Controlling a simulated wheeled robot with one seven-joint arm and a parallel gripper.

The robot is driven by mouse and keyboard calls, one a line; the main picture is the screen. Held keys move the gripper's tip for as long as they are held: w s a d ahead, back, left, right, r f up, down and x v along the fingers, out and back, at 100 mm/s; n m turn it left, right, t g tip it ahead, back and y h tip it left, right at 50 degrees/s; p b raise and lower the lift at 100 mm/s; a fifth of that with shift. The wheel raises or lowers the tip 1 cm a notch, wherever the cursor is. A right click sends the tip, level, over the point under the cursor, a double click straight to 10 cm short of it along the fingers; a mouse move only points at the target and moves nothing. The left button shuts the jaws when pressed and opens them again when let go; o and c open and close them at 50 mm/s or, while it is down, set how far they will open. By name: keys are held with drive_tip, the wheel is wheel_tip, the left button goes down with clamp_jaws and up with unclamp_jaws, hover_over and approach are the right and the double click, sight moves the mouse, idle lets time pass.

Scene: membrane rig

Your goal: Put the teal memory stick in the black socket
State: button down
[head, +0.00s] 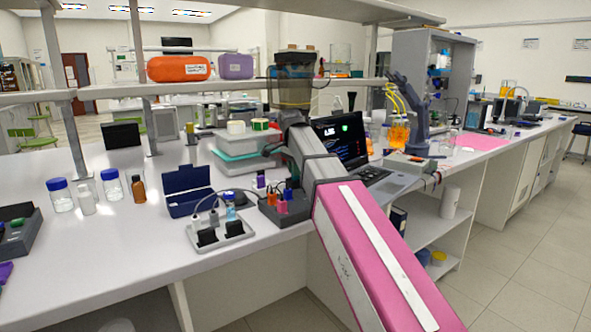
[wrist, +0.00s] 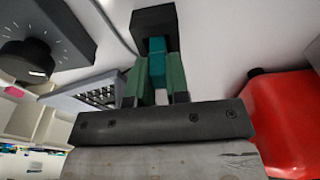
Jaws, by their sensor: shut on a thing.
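In the wrist view my gripper (wrist: 157,58) has its two green fingers shut on a narrow teal piece, the teal memory stick (wrist: 157,47). A dark block (wrist: 153,22) shows directly beyond the stick's far end. I cannot tell whether it is part of the stick or the black socket, or whether they touch. In the head view my arm reaches over the bench, and I cannot make out the gripper or the teal stick there. A dark hub (head: 270,212) with orange and purple sticks in it stands near the bench's front edge.
A white power strip (head: 232,237) with plugs, an open dark blue case (head: 187,190) and a laptop (head: 345,140) stand nearby. Bottles (head: 60,196) stand at left. In the wrist view a red object (wrist: 285,120) is at right and a black knob (wrist: 40,57) at left.

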drive_tip(key=shift+f, duration=0.15)
idle(0.3)
drive_tip(key=c, duration=1)
unclamp_jaws()
drive_tip(key=r, duration=0.6)
drive_tip(key=a+r, duration=0.1)
drive_tip(key=r, duration=0.3)
drive_tip(key=shift+s, duration=0.3)
drive_tip(key=shift+r, duration=0.35)
drive_tip(key=shift+s, duration=0.15)
